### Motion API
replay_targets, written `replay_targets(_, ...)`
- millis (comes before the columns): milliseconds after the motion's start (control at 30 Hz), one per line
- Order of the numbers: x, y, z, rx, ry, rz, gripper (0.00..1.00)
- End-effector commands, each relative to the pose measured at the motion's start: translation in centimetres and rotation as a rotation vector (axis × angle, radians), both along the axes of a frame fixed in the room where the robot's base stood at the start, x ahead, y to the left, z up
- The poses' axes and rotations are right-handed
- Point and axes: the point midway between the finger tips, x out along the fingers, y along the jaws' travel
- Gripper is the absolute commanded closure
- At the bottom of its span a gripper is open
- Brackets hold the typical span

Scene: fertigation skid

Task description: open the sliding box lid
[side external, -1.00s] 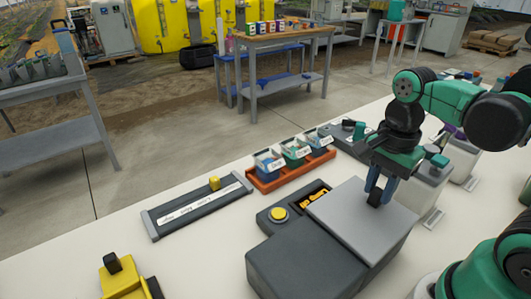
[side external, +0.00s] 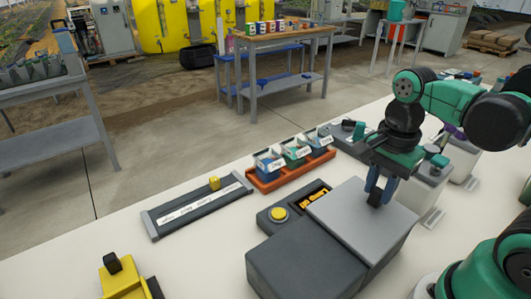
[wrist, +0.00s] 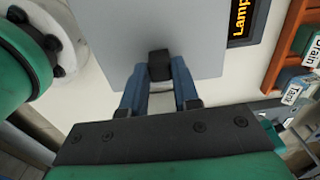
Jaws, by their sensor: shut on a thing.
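The box (side external: 305,265) is dark grey and stands on the white table. Its flat light-grey lid (side external: 350,222) covers most of the right part, and a strip of the recess with yellow lettering (side external: 314,198) shows beside the lid's upper left edge. In the wrist view the lid (wrist: 195,25) carries a small black knob (wrist: 160,65) near its edge. My gripper (side external: 377,192) is over the lid's upper right part. In the wrist view my gripper (wrist: 160,85) has its blue fingers shut on the knob, one on each side.
A yellow button (side external: 279,214) sits on the box left of the recess. An orange tray (side external: 262,183) with several labelled bins stands behind. A dark slider rail (side external: 200,206) lies to the left, and a yellow device (side external: 122,280) is at front left. Grey units (side external: 428,180) stand right of my gripper.

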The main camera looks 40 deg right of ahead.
Motion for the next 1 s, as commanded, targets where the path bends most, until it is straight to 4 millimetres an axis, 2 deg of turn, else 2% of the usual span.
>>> replay_targets(200, 0.0, 0.1, 0.0, 0.0, 0.0, 0.001, 1.0)
replay_targets(333, 0.1, 1.1, 0.0, 0.0, 0.0, 0.007, 1.0)
replay_targets(800, 0.2, 9.9, 0.1, 0.001, -0.005, 0.01, 1.0)
replay_targets(1000, 0.2, 12.2, 0.1, 0.001, -0.005, 0.003, 1.0)
